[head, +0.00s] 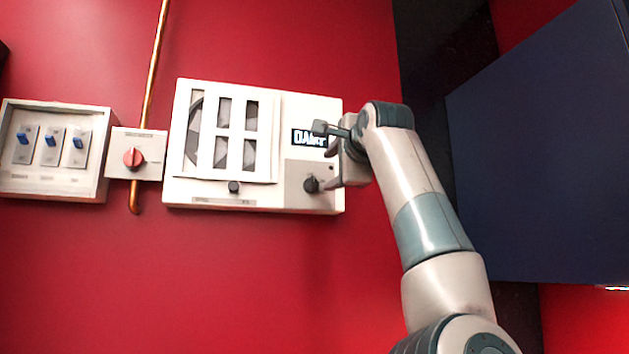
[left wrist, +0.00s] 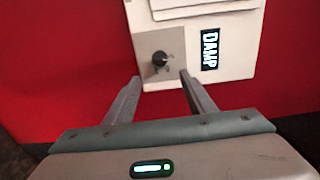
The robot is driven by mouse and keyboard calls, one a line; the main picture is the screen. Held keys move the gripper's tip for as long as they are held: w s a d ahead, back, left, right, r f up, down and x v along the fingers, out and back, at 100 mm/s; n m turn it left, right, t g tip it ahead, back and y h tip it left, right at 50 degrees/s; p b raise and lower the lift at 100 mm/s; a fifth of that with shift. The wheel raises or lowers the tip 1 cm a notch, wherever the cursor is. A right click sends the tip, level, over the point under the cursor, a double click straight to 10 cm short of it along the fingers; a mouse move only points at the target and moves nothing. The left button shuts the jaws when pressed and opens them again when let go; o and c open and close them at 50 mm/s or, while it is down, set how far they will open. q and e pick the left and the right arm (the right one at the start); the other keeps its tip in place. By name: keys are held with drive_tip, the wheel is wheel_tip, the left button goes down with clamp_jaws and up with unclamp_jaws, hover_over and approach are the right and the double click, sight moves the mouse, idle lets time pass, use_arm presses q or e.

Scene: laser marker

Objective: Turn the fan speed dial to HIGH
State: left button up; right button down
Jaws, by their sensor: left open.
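A white fan unit (head: 260,196) with a louvred grille hangs on the red wall. A small black dial (head: 312,184) sits on a grey plate at its lower right; its markings are too small to read. The dial also shows in the left wrist view (left wrist: 160,60). My left gripper (head: 324,157) is in front of the unit's right side, open and empty. In the left wrist view its two fingers (left wrist: 160,77) point toward the dial, one to each side below it, with no contact visible. My right gripper is not in view.
A display reading DAMP (head: 309,138) is above the dial. A second small black knob (head: 234,187) sits below the grille. To the left are a red rotary switch (head: 133,158), a copper pipe (head: 153,60) and a box with blue switches (head: 55,190). A dark blue panel (head: 550,160) stands at right.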

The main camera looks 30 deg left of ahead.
use_arm(q)
drive_tip(key=p, duration=0.2)
approach(314, 184)
drive_tip(key=a, duration=0.1)
drive_tip(key=p+x, duration=0.3)
drive_tip(key=x, duration=0.5)
drive_tip(key=shift+w, duration=0.35)
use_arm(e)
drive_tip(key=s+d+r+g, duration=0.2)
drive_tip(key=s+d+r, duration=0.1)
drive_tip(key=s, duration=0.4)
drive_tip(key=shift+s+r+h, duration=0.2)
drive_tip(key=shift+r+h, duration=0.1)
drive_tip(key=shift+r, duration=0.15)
use_arm(q)
drive_tip(key=c, duration=1)
